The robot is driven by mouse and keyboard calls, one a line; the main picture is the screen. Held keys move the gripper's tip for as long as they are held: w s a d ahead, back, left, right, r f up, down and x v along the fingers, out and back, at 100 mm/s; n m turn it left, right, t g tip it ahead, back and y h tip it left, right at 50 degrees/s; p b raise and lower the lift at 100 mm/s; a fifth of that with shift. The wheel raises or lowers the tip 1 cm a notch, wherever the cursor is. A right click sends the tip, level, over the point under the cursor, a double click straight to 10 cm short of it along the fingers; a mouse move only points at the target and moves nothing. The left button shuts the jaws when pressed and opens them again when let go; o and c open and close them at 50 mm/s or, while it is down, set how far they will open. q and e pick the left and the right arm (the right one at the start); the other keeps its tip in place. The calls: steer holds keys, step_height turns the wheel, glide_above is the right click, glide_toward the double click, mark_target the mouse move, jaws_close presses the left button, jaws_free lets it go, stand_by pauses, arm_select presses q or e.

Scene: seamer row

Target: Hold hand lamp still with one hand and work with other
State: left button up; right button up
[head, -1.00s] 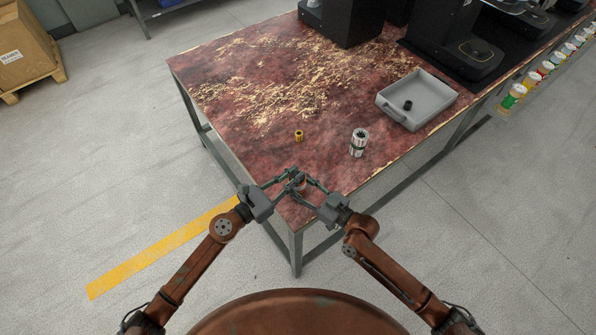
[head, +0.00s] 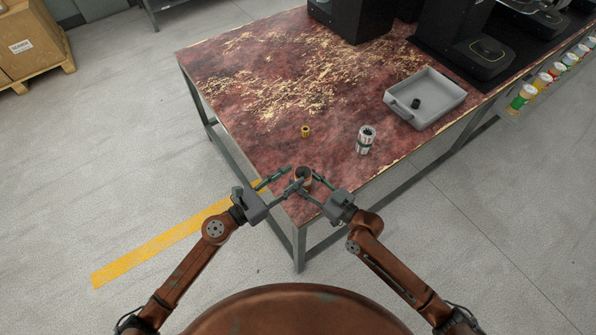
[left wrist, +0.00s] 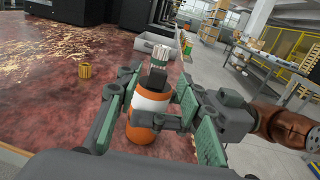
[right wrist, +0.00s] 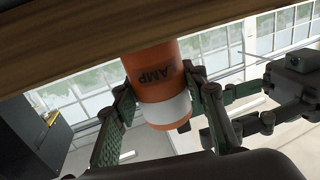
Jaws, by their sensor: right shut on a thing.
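The hand lamp (head: 303,173), an orange and white cylinder, stands upright at the table's near corner. Its top looks dark and open in the head view. It also shows in the left wrist view (left wrist: 150,102) and in the right wrist view (right wrist: 158,82), with lettering ending in "AMP". My right gripper (head: 309,182) is shut on its body from the right. My left gripper (head: 294,177) is open on the left, its fingers apart beside the lamp; contact is hard to tell. A yellow ribbed cap (head: 305,131) and a white and green ribbed cylinder (head: 365,140) stand farther back.
A grey tray (head: 447,108) with a small black part (head: 415,103) sits at the right. Black machines (head: 350,18) line the back of the table. Coloured jars (head: 523,97) run along the far right edge. The table's left middle is clear.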

arm_select(q)
steer(key=v, duration=0.8)
arm_select(e)
steer(key=o, duration=1.3)
